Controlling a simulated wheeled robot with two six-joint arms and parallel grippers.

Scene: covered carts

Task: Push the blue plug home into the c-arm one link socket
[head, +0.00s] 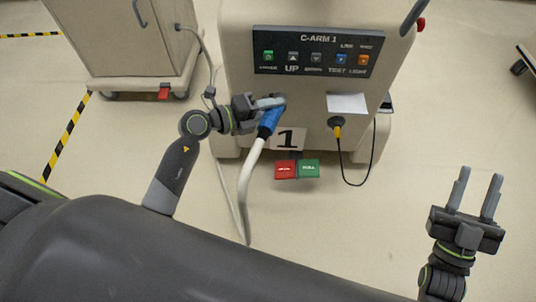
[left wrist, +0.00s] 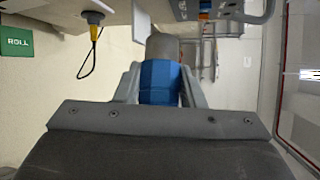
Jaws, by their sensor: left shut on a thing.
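The blue plug (head: 268,124) is at the front face of the cart marked C-ARM 1 (head: 233,110), just above the "1" label. A thick white cable (head: 246,185) hangs from it. My left gripper (head: 272,103) is shut on the plug. In the left wrist view, the blue plug (left wrist: 160,80) sits between both fingers, with a grey rounded part beyond it. The link socket is hidden, so I cannot tell how deep the plug sits. My right gripper (head: 476,192) is open and empty, over the floor at right.
A black and yellow plug (head: 337,125) with a looped black cable is on the cart's face, below a white sheet (head: 346,103). Red (head: 286,169) and green (head: 309,168) pedals are at the cart's foot. Another cart (head: 125,45) stands at left.

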